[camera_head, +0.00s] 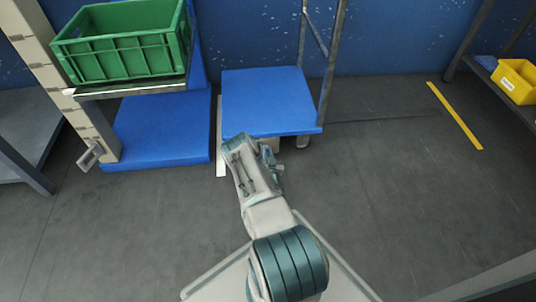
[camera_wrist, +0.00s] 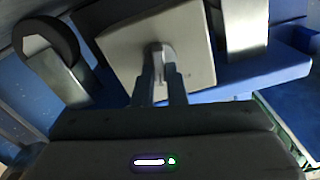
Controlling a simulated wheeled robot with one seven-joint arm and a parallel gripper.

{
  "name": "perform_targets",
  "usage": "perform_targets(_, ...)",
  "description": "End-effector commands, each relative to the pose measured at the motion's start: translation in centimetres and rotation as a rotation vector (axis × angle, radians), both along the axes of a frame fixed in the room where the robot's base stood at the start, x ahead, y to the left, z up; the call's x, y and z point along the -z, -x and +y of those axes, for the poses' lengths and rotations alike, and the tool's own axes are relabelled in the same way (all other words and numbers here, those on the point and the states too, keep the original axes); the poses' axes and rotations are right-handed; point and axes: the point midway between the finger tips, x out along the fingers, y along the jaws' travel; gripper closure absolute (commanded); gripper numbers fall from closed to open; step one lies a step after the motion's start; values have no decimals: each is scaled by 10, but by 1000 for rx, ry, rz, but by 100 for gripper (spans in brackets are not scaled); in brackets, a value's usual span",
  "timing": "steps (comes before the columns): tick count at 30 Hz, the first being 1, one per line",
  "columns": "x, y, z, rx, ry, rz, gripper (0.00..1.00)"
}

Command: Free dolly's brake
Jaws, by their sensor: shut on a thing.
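The dolly (camera_head: 268,98) has a blue deck and grey upright bars, and stands against the blue wall. My arm reaches down to its front edge, and my gripper is mostly hidden behind my wrist in the head view. In the wrist view, my gripper (camera_wrist: 161,78) is at a pale square plate (camera_wrist: 128,50) below the blue deck. Its two fingers are shut on a small grey part at the plate's middle, which looks like the brake lever (camera_wrist: 157,50). The fingers cover much of this part. A dark caster wheel (camera_wrist: 50,35) shows at the left.
A green crate (camera_head: 125,57) rests on a raised carrier left of the dolly, above another blue platform (camera_head: 160,130). A yellow bin (camera_head: 515,82) sits on a shelf at far right. The floor right of the dolly is clear, with a yellow line (camera_head: 455,115).

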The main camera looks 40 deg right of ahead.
Motion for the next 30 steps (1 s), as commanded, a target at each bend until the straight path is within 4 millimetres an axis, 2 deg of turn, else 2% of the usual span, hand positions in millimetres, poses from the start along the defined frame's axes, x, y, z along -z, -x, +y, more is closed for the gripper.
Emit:
perform_targets(18,2,-2,5,-1,477,293,100)
perform_targets(30,1,-3,6,-1,649,397,100)
